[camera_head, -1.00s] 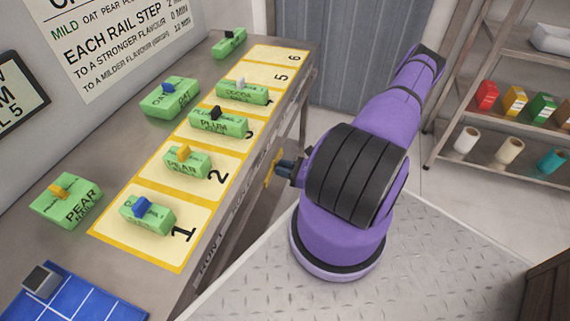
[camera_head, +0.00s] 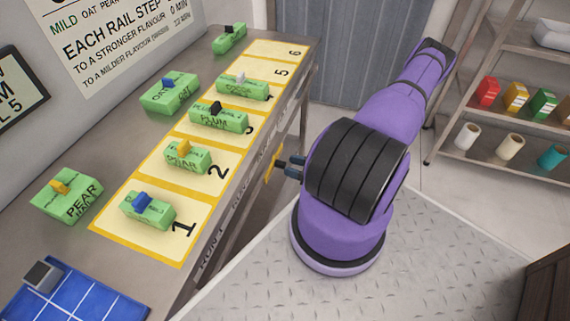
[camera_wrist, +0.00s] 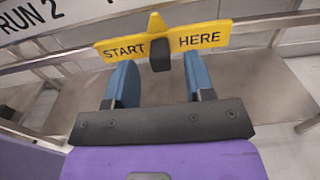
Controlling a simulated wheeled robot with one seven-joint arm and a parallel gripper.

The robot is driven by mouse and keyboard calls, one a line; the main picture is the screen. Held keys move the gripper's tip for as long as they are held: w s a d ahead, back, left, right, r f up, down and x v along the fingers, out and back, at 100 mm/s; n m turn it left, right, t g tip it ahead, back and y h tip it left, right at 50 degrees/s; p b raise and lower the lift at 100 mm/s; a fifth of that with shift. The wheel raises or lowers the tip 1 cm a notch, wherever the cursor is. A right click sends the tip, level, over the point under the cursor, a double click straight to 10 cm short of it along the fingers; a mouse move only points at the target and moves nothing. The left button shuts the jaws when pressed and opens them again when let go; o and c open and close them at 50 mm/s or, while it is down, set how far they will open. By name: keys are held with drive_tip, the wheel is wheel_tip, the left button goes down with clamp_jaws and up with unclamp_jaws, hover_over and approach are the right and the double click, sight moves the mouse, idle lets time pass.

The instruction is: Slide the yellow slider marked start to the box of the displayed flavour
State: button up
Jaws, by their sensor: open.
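The yellow slider (camera_wrist: 205,38) reads "START HERE" in the wrist view and has a black knob (camera_wrist: 160,55). It shows edge-on in the head view (camera_head: 272,163), at the bench's front side near the boxes numbered 2 and 3. My gripper (camera_wrist: 157,62) is open, its blue fingers on either side of the knob; contact cannot be told. It also shows in the head view (camera_head: 283,165). Green boxes stand on numbered yellow squares, among them a pear box (camera_head: 187,158) on 2 and a plum box (camera_head: 218,118). The display (camera_head: 18,92) is cut off at the left.
A wall sign (camera_head: 120,40) gives rail-step rules. A larger pear box (camera_head: 67,196), an oat box (camera_head: 169,94) and another green box (camera_head: 229,39) stand behind the squares. A blue tray (camera_head: 75,295) lies at the near left. A shelf (camera_head: 500,165) stands at the right.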

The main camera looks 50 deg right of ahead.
drive_tip(key=v, duration=0.7)
drive_tip(key=shift+s, duration=0.15)
idle(0.3)
drive_tip(key=w+a+r+n+g+y, duration=0.15)
drive_tip(key=w+r+n+g, duration=0.35)
drive_tip(key=r, duration=0.5)
drive_tip(key=w+a+r+n+g+y, duration=0.1)
drive_tip(key=w+a+r+n+g, duration=0.15)
drive_tip(key=r+n+g, duration=0.45)
drive_tip(key=w+a+r+n+g+y, duration=0.1)
drive_tip(key=w+a+r+n+g, duration=0.25)
drive_tip(key=r+n, duration=0.65)
drive_tip(key=s+a+r+n+h, duration=0.1)
drive_tip(key=a+r+h, duration=0.15)
drive_tip(key=r, duration=0.35)
drive_tip(key=s+a+r+n+g+h, duration=0.1)
drive_tip(key=a+r+n+h, duration=0.1)
drive_tip(key=a+r, duration=0.3)
drive_tip(key=s+a+r+n+h, duration=0.1)
drive_tip(key=a+r+h, duration=0.1)
drive_tip(key=r, duration=0.5)
drive_tip(key=s+a+r+n+t+h, duration=0.3)
drive_tip(key=s+a+r+n+t, duration=0.2)
drive_tip(key=s+r, duration=0.3)
wheel_tip(320, 180, up, 3)
drive_tip(key=shift+s+a+f+n+h, duration=0.2)
drive_tip(key=shift+s+n+h, duration=0.1)
drive_tip(key=shift+h, duration=0.1)
